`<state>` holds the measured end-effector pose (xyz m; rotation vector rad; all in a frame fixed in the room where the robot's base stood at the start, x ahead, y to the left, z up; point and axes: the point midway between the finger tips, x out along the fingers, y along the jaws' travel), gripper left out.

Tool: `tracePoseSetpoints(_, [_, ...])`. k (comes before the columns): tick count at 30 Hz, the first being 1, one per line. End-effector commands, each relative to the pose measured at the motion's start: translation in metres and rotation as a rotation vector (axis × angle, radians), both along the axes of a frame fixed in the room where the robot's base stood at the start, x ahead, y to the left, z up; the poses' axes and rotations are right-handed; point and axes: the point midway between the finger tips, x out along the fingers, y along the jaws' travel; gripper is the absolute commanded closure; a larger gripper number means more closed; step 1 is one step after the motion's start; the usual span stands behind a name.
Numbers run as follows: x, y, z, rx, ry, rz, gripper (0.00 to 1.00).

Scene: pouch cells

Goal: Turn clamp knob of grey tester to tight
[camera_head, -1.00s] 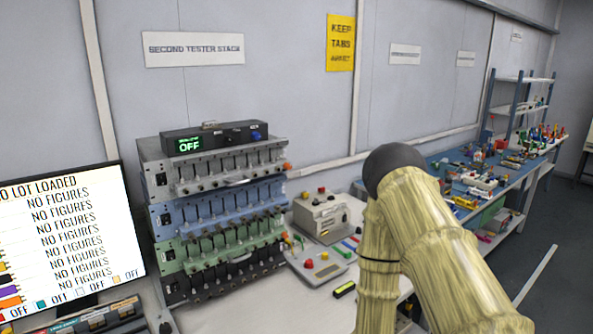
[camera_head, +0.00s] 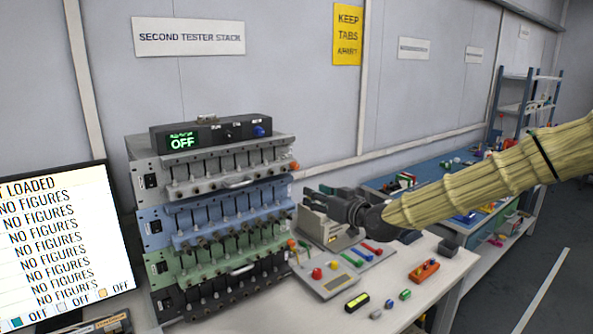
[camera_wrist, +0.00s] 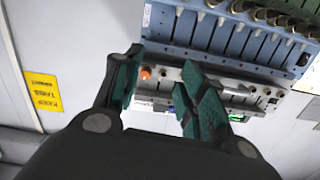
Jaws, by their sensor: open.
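The grey tester (camera_head: 215,165) is the top unit of the stack. Its orange clamp knob (camera_head: 294,165) sticks out at the right end of its front. My gripper (camera_head: 318,192) is to the right of the stack and slightly below the knob, apart from it. In the wrist view, which is turned over, the grey tester (camera_wrist: 262,97) lies beyond the fingers. The orange knob (camera_wrist: 146,72) appears between the two open fingertips (camera_wrist: 158,68), nothing held. The knob's turned position cannot be told.
A black box (camera_head: 210,138) with a green OFF display sits on the grey tester. Blue (camera_head: 155,228) and green testers are stacked below it. A panel with coloured buttons (camera_head: 330,278) and a beige device (camera_head: 318,226) stand on the bench under my gripper. A monitor (camera_head: 60,250) is at left.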

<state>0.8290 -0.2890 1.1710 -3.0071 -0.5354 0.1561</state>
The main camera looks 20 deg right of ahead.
Motion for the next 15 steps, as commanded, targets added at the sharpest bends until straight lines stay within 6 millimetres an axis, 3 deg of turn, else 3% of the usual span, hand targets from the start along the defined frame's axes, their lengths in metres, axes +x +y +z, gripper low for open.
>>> tracePoseSetpoints(3, [0.004,-0.011,0.031,0.001,-0.064,-0.005,0.59])
tracePoseSetpoints(6, [0.006,-0.015,0.043,-0.001,-0.088,-0.007,0.59])
tracePoseSetpoints(15, [0.025,-0.007,0.046,-0.003,-0.091,-0.006,0.59])
